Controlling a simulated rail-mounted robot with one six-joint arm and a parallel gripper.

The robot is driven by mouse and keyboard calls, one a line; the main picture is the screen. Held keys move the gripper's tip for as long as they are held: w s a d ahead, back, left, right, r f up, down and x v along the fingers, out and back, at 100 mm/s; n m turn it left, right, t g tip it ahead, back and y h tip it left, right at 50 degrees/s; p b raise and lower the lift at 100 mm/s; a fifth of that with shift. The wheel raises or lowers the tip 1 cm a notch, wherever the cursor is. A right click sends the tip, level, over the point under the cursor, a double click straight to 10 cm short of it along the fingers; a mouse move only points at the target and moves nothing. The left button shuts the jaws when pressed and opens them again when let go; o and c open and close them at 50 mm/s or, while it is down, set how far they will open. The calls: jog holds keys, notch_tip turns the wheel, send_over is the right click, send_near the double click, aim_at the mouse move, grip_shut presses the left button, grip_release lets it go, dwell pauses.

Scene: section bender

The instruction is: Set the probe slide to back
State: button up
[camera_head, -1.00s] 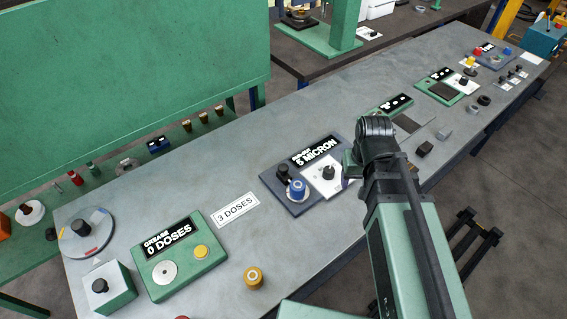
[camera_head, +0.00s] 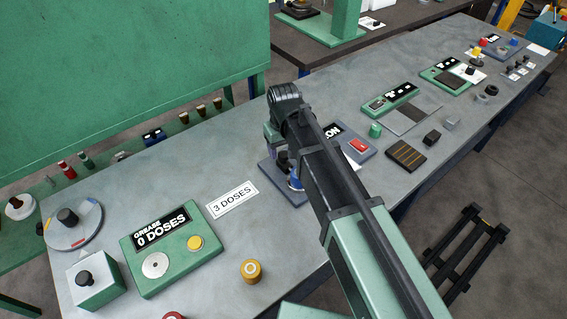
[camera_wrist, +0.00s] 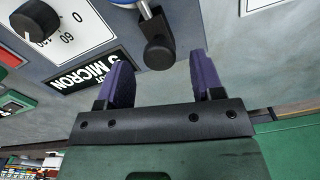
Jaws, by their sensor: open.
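The slate-blue micron panel (camera_head: 270,183) carries a blue knob (camera_head: 295,184), partly hidden by my arm in the head view. In the wrist view a short black handle with a rounded end (camera_wrist: 158,50) stands beside the blue part (camera_wrist: 122,3); it looks like the probe slide's handle, but no label confirms this. My gripper (camera_wrist: 160,62) is open, its two purple fingers apart. The handle's end appears between and just beyond the fingertips; I cannot tell whether they touch it. In the head view my gripper is mostly hidden behind the arm.
The grease unit (camera_head: 172,247), a dose card (camera_head: 232,199) and a red-switch panel (camera_head: 357,147) flank the spot. Bare bench lies behind.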

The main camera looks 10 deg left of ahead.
jog(key=shift+f, duration=0.8)
jog(key=shift+r, duration=0.1)
grip_shut()
jog(key=shift+w+a, duration=1.25)
jog(key=shift+a, duration=0.25)
jog(key=shift+r, duration=0.1)
grip_release()
